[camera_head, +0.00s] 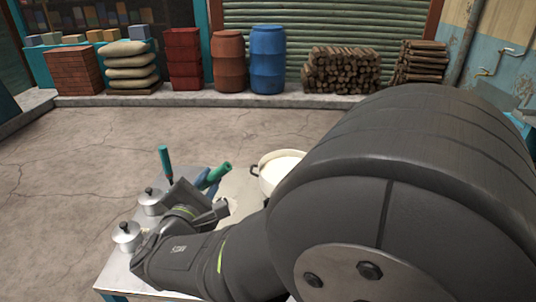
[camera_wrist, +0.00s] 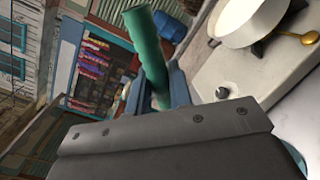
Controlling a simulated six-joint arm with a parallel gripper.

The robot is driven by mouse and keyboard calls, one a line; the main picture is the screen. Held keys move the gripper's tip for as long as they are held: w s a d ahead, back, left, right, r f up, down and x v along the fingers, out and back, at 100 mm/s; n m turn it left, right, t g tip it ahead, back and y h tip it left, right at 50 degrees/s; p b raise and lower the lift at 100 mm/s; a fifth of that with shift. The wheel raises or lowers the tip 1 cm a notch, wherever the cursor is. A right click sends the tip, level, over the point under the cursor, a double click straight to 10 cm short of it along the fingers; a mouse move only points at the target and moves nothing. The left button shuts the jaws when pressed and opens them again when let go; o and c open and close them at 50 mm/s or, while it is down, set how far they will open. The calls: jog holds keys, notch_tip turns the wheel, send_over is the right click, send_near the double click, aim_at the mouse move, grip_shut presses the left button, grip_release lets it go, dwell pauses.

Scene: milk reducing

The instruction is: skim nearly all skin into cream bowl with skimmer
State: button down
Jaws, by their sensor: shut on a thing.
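My gripper (camera_head: 209,181) is shut on a green handle (camera_head: 220,171), seen also between the blue fingers in the wrist view (camera_wrist: 150,52). The handle is tilted; the tool's working end is hidden, so I cannot confirm it is the skimmer. A cream-coloured pot (camera_head: 268,184) with white contents stands right of my gripper, partly hidden by my arm. It shows at the top right of the wrist view (camera_wrist: 240,36), apart from my gripper. Any skin on it cannot be made out. I cannot identify the cream bowl.
Two lidded metal pots (camera_head: 151,203) (camera_head: 126,238) stand at the table's left, close to my wrist. A pale stove top (camera_wrist: 225,75) with a knob lies below the pot. My arm covers the table's right.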

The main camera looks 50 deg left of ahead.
jog(key=w+d+f+m, duration=0.1)
jog(key=w+d+m, duration=0.1)
jog(key=d+f, duration=0.1)
jog(key=d, duration=0.1)
jog(key=shift+w+f+m, duration=0.35)
jog(key=shift+w+m, duration=0.05)
